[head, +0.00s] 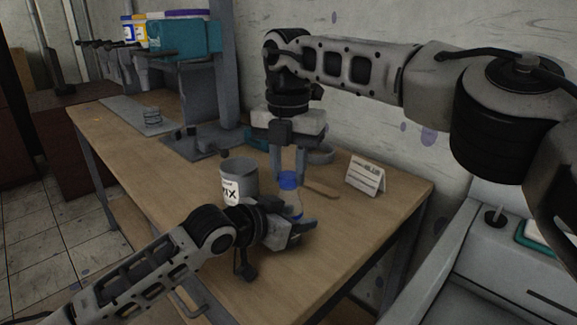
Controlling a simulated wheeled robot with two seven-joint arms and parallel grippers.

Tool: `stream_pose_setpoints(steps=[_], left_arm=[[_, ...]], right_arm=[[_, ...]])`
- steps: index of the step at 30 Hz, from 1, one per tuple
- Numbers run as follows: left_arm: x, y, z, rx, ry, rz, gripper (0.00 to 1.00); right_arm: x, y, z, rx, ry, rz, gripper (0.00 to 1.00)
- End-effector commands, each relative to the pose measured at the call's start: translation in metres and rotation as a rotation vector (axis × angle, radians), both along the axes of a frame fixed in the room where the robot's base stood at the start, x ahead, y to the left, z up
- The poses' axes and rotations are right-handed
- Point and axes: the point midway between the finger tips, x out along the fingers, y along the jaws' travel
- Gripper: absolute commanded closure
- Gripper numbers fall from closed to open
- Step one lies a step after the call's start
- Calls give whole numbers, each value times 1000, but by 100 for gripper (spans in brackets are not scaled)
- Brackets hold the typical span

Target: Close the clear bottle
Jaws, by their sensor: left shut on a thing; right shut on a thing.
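The clear bottle (297,204) stands upright on the wooden table, with a blue cap (289,181) at its top. My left gripper (303,228) is low at the table and shut on the bottle's body, which it partly hides. My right gripper (287,182) reaches down from above and is shut on the blue cap at the bottle's top. Whether the cap is fully seated cannot be told at this size.
A grey can with a white label (238,183) stands just left of the bottle. The table's front left is clear.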

Motion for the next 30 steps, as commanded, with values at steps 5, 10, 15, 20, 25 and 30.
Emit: stream_pose_setpoints(steps=[5,10,15,20,25,30], left_arm=[[0,0,0,0,-1,-1,100],[0,0,0,-1,0,-1,100],[0,0,0,-1,0,-1,100],[0,0,0,0,0,-1,100],[0,0,0,-1,-1,0,100],[0,0,0,-1,-1,0,100]], right_arm=[[0,0,0,1,-1,10,60],[0,0,0,1,-1,11,49],[0,0,2,0,-2,12,49],[0,1,22,2,-4,13,49],[0,0,41,0,-3,12,49],[0,0,46,1,-1,13,49]])
